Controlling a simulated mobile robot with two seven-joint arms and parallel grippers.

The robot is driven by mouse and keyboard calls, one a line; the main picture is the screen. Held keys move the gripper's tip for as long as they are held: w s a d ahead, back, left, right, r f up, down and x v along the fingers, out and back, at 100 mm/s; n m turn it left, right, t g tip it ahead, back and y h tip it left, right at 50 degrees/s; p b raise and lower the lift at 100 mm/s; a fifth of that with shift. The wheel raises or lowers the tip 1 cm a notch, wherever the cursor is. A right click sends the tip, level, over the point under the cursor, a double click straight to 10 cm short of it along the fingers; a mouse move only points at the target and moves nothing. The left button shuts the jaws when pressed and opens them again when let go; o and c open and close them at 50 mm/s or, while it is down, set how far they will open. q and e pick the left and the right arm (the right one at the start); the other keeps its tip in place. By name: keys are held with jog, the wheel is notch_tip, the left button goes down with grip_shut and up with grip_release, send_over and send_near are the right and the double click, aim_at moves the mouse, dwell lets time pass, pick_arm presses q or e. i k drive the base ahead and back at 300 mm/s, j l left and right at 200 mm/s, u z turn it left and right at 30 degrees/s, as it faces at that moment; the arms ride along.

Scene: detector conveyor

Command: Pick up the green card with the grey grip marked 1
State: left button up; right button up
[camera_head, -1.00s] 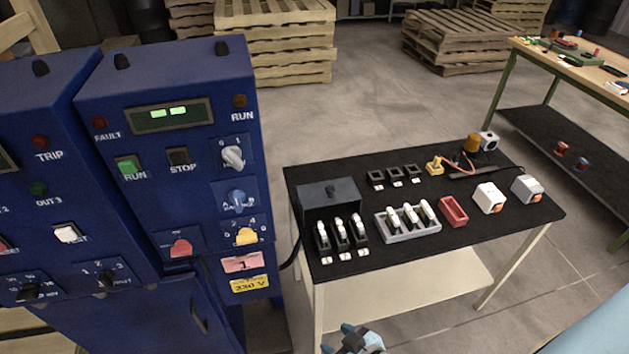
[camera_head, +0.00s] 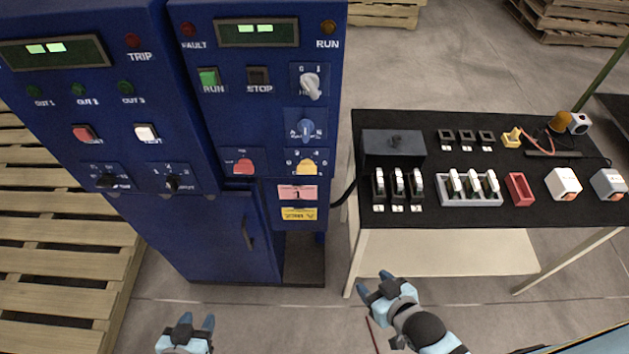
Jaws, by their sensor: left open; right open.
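Three dark upright pieces with pale grips stand in a row at the front left of the black-topped table (camera_head: 560,215): a left one (camera_head: 378,186), a middle one (camera_head: 398,186) and a right one (camera_head: 416,186). Each has a small white label in front, too small to read surely. Several similar pale-gripped pieces stand in a grey rack (camera_head: 471,203) to their right. No green card body shows clearly, so I cannot tell which is marked 1. My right gripper (camera_head: 374,283) is open and empty, in front of the table's front left leg. My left gripper (camera_head: 197,321) is open and empty, further left before the cabinet.
A grey box (camera_head: 393,145) sits behind the three pieces. Three black frames (camera_head: 466,136) lie at the back. The blue cabinet (camera_head: 235,220) rises left of the table.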

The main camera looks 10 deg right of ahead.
aim_at(379, 183)
jog(key=z, duration=1.05)
